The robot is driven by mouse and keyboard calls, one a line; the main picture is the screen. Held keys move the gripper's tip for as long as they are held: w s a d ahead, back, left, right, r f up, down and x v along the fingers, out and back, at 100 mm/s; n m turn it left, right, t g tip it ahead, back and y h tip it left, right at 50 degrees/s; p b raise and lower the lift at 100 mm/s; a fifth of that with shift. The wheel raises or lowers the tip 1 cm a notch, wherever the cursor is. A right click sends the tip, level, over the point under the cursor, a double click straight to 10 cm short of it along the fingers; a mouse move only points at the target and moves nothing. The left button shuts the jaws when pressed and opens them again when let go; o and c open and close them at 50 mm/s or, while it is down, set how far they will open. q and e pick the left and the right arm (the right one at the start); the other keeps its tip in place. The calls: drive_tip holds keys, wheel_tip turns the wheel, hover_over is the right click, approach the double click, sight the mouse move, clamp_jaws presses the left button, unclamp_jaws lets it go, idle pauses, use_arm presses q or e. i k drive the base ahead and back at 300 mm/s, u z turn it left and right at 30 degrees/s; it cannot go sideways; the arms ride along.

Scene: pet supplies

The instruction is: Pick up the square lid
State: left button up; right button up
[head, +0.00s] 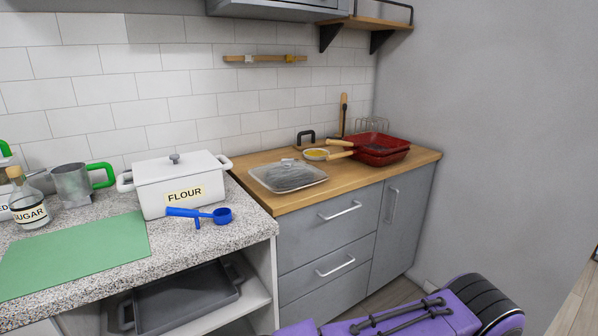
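A square, see-through lid-like piece (288,176) with a pale rim lies on the wooden counter, near its front left edge. Something grey shows through it; I cannot tell whether it rests on a pan or directly on the wood. A white lid with a grey knob (175,160) sits on the white flour container (168,196) on the speckled counter to the left. Neither of my grippers is in view.
Behind the see-through piece are a small bowl with yellow contents (316,154) and red pans (378,149) with wooden handles. A blue measuring spoon (205,215), green mat (77,255) and metal mug (72,184) are left. The wood's front strip is clear.

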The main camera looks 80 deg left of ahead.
sight(277, 178)
drive_tip(key=u, duration=0.35)
drive_tip(key=i, duration=1.7)
drive_tip(key=u, duration=1.65)
drive_tip(key=i, duration=0.9)
drive_tip(key=u, duration=1)
